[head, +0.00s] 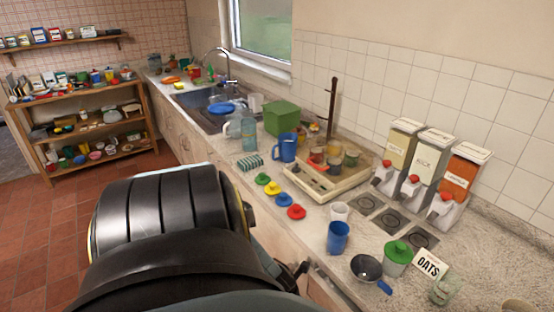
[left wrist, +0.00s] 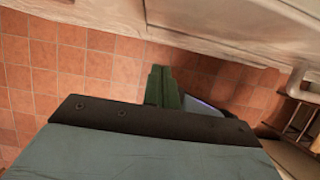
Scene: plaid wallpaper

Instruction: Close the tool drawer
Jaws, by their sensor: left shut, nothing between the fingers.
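My left gripper shows in the left wrist view as narrow green fingers (left wrist: 164,86), shut and empty, above the red tile floor. A pale cabinet front (left wrist: 215,28) runs across the top of that view, apart from the fingers. In the head view my dark arm covers the lower left and hides much of the cabinet fronts (head: 178,138) below the counter. I cannot tell which front is the tool drawer or how far it stands open. My right gripper is not in view.
The counter (head: 315,212) holds a blue jug (head: 286,148), coloured lids, a blue cup (head: 338,237), a dark pan (head: 367,268) and three dispensers. A wooden shelf unit (head: 97,128) stands at the far left. The tiled floor (head: 48,225) at left is clear.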

